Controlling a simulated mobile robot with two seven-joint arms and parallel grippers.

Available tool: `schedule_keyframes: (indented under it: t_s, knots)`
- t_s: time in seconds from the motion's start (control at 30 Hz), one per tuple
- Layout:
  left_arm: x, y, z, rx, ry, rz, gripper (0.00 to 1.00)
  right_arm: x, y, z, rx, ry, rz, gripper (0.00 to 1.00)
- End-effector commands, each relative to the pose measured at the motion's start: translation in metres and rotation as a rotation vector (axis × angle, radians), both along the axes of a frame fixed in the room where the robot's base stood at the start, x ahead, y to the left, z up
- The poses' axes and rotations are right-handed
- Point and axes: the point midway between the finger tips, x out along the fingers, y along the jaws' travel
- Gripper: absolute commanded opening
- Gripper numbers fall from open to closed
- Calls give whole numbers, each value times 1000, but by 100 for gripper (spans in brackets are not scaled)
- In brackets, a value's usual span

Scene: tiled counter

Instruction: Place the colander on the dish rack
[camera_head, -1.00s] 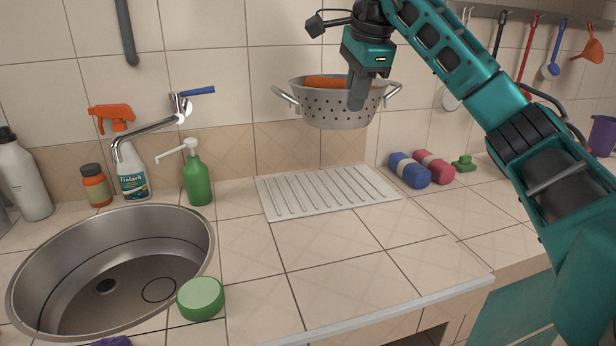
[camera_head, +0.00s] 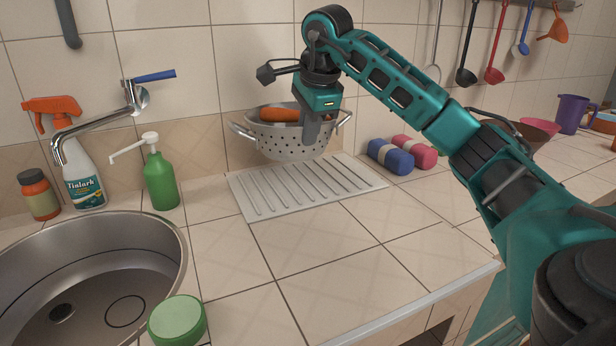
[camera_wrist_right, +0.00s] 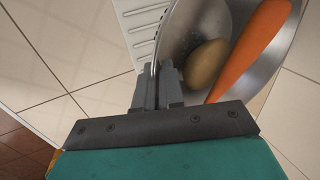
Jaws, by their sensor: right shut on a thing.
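The metal colander (camera_head: 275,143) hangs upright at the back of the white ribbed dish rack (camera_head: 305,192). Its base overlaps the rack's back edge in the head view; I cannot tell whether they touch. My right gripper (camera_head: 318,133) is shut on the colander's near rim. The right wrist view shows the fingers (camera_wrist_right: 158,85) on the rim of the colander (camera_wrist_right: 178,38), with a carrot (camera_wrist_right: 250,48) and a brown, potato-like thing (camera_wrist_right: 206,62) inside. Part of the dish rack (camera_wrist_right: 140,22) shows beside it. My left gripper is out of view.
A green soap bottle (camera_head: 160,180) and the sink (camera_head: 165,235) are at left. A green round container (camera_head: 177,320) sits in front. The counter before the rack is clear.

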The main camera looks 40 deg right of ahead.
Motion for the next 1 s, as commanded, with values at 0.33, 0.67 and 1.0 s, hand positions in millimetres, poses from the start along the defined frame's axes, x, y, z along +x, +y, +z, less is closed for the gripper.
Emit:
schedule_keyframes:
  t_s: [0.33,0.67,1.0]
  knots:
    - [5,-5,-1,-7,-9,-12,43,1,-1,-40,0,-7,-1,0]
    - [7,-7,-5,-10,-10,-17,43,0,0,-80,0,-5,-2,0]
    - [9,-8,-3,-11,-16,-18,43,0,0,-83,1,-2,-1,11]
